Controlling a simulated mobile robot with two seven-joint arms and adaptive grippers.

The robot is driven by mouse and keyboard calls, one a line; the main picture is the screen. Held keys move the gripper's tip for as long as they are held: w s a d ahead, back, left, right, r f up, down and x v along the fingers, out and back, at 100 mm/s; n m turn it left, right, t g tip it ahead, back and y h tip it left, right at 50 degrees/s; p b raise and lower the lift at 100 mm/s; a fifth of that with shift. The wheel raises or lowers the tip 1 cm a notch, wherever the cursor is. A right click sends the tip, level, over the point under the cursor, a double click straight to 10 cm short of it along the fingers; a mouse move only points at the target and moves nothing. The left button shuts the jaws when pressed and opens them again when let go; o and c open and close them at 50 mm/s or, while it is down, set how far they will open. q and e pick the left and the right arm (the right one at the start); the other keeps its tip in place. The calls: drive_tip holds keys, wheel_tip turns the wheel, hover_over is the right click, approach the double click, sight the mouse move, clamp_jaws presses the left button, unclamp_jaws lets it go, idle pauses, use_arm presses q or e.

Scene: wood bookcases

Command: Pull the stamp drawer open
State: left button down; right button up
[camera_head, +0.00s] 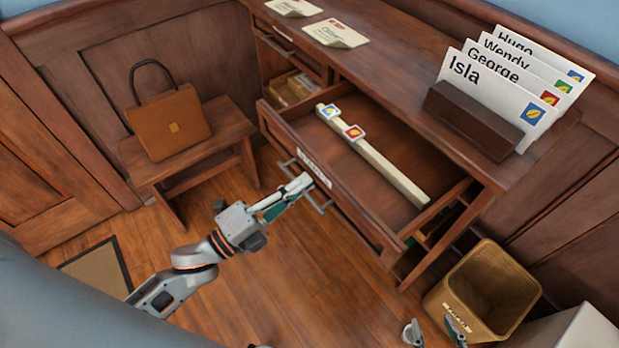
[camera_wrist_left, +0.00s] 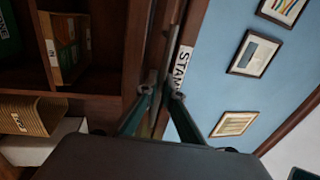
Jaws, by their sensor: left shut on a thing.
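The stamp drawer (camera_head: 300,128) stands pulled out from the desk in the head view. Its front carries a white label, partly readable as "STAM" in the left wrist view (camera_wrist_left: 183,68). Inside, a pale bar holds a blue-and-yellow stamp (camera_head: 329,111) and a red stamp (camera_head: 353,132). My left gripper (camera_head: 303,184) is shut on the metal drawer handle (camera_head: 318,203) below the label. Its fingers also show around the handle in the left wrist view (camera_wrist_left: 165,92). My right gripper (camera_head: 434,331) is open and empty at the bottom edge, its two fingertips apart.
Envelopes (camera_head: 485,85) stand in a dark holder on the desk top, with two cards (camera_head: 335,34) at its far end. A waste bin (camera_head: 485,295) stands at lower right. A brown bag (camera_head: 168,122) sits on a bench. The floor before the drawer is clear.

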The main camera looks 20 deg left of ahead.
use_arm(q)
drive_tip(key=shift+a, duration=0.1)
drive_tip(key=c, duration=2.5)
unclamp_jaws()
drive_tip(key=shift+s, duration=0.1)
drive_tip(key=v, duration=1.2)
